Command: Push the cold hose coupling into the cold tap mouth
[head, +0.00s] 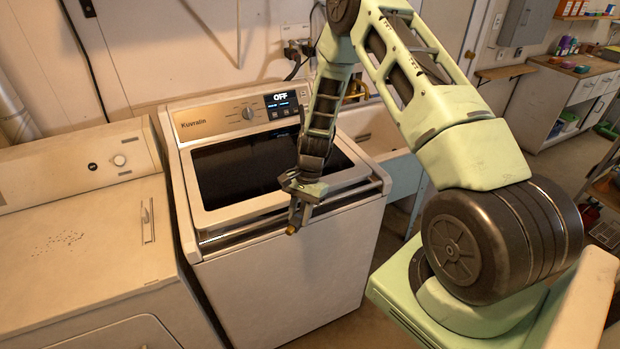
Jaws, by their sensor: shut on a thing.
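My gripper (293,222) points down in front of the washer's front top edge. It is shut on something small. An orange-brown bit (291,229) shows at its fingertips, and I cannot tell whether this is the cold hose coupling. No hose can be made out running from the gripper. Dark fittings (296,50) are on the wall behind the washer, well away from my gripper. They are too small to tell whether the cold tap mouth is among them.
The washer (290,270) has a dark glass lid, and its panel reads OFF. A dryer (80,230) stands to its left. A pale sink (375,130) is behind it on the right, with something yellow (355,88) above. A workbench (575,85) is at the far right.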

